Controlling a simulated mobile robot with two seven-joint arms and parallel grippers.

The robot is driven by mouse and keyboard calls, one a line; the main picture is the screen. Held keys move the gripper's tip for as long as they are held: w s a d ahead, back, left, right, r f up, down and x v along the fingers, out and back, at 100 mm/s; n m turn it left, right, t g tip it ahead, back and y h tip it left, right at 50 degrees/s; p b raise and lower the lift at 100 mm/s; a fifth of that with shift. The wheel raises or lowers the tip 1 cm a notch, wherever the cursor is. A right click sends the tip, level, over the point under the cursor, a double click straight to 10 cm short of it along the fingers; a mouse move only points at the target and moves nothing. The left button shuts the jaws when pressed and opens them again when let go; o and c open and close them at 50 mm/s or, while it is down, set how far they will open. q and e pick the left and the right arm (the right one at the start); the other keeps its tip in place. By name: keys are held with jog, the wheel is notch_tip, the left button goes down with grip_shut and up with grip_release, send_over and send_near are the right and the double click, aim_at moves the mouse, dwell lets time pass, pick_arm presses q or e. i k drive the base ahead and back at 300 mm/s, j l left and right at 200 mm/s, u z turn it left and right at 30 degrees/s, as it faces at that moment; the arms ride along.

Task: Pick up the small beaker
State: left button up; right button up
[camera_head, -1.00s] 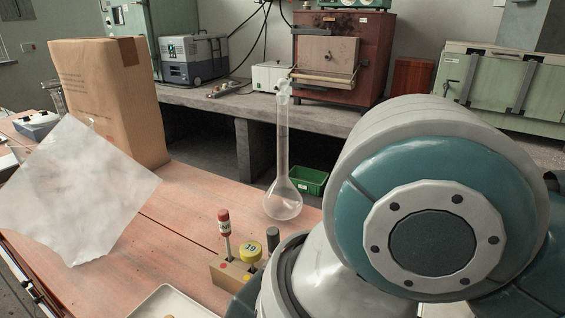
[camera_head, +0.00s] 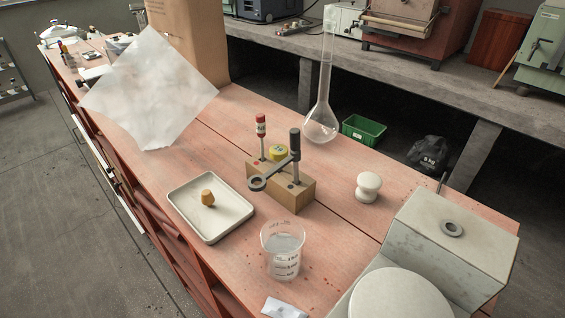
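The small beaker (camera_head: 283,252) stands upright on the reddish bench top (camera_head: 345,231) near the front, in the lower middle of the head view. It is clear, with printed markings, and seems to hold some clear liquid. Neither of my grippers shows in this view.
Around the beaker are a white tray (camera_head: 238,214) with a cork, a wooden block of tools (camera_head: 299,193), a small white packet (camera_head: 283,309) and a grey box-shaped device (camera_head: 452,238). A tall flask (camera_head: 321,119) and a white knob-shaped item (camera_head: 368,187) stand behind.

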aim_at(282, 238)
jog(key=i+j+z, duration=0.15)
jog(key=j+z, duration=0.15)
jog(key=i+j+z, duration=0.1)
jog(key=j+z, duration=0.25)
jog(key=j, duration=0.2)
jog(key=i+j+z, duration=0.1)
jog(key=j+z, duration=0.2)
jog(key=j, duration=0.15)
